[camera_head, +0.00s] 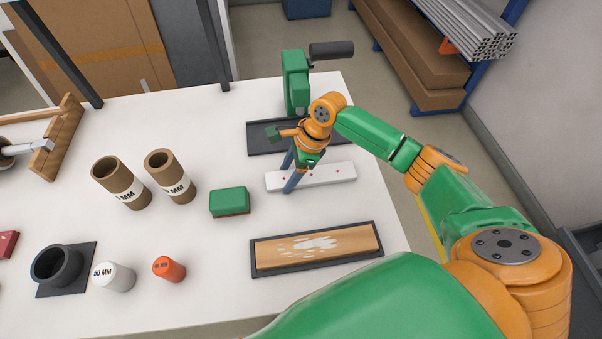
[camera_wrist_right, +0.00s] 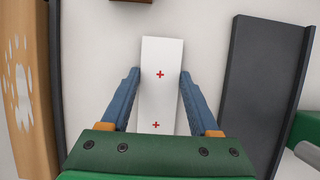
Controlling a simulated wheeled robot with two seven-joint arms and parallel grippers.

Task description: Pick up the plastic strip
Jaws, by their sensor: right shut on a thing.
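The plastic strip (camera_head: 335,175) is a long, flat white bar with small red crosses. It lies across the right part of the white table, just in front of a dark rail. My right gripper (camera_head: 290,180) comes down on it from above. My left gripper is not in view.
A green block (camera_head: 230,201) sits left of the strip. A dark-edged wooden tray (camera_head: 318,247) lies in front. A green press (camera_head: 296,80) stands behind.

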